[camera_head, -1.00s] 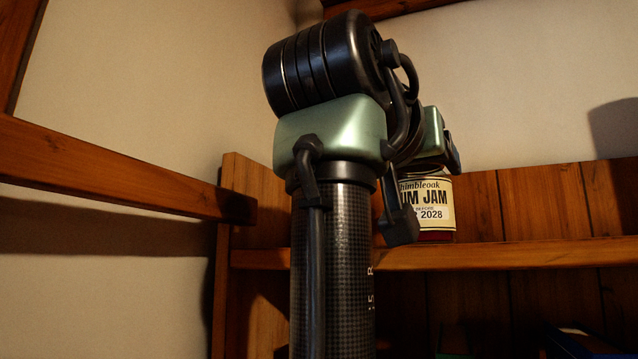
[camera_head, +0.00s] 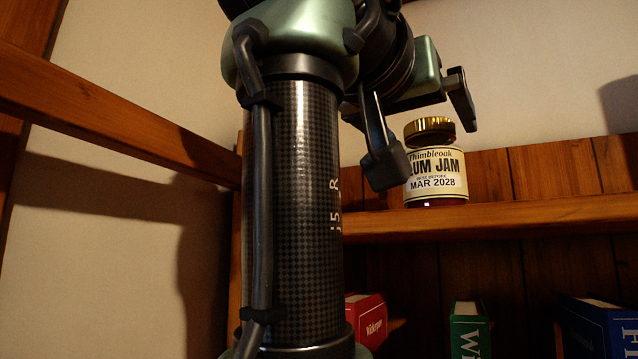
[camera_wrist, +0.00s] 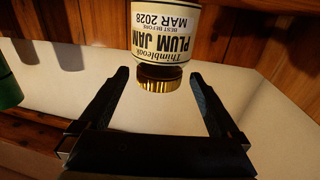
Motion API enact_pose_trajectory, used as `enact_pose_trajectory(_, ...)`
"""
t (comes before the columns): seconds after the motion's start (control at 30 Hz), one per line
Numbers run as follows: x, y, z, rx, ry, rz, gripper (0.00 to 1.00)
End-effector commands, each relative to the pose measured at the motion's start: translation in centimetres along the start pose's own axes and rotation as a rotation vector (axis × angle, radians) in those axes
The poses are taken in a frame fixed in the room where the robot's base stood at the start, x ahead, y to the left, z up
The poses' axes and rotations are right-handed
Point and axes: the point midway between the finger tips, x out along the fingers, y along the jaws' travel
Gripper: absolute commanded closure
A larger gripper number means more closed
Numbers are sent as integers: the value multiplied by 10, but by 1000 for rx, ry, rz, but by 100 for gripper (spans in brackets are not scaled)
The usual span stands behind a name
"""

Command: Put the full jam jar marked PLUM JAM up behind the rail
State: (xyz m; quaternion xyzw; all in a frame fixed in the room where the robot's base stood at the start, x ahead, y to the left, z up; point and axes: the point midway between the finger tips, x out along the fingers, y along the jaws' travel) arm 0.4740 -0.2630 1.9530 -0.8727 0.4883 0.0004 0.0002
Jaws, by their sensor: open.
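The PLUM JAM jar (camera_head: 435,176) stands upright on the upper shelf, with a gold lid and a cream label. Dark red shows below the label; its very bottom is hidden behind the rail (camera_head: 500,216), the wooden strip along the shelf front. My gripper (camera_head: 427,140) is open, one finger left of the jar and covering the label's left edge, the other up by the lid's right. In the wrist view the jar (camera_wrist: 165,35) appears upside down, its lid near the open fingertips (camera_wrist: 158,75), with gaps on both sides.
Red (camera_head: 366,318), green (camera_head: 469,330) and blue (camera_head: 598,325) books or boxes stand on the lower shelf. A wooden beam (camera_head: 120,130) crosses at left. The upper shelf right of the jar looks clear. A green object (camera_wrist: 8,85) shows at the wrist view's left edge.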

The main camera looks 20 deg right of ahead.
Motion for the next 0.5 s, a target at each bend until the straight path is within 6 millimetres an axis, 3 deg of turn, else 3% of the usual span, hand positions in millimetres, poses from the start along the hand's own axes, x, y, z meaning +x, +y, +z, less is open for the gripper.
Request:
enact_pose_trajectory(0.2, -46, 0, 4, 1, 3, -1, 2)
enact_pose_trajectory(0.5, -68, 0, 0, 0, 0, 1, 2)
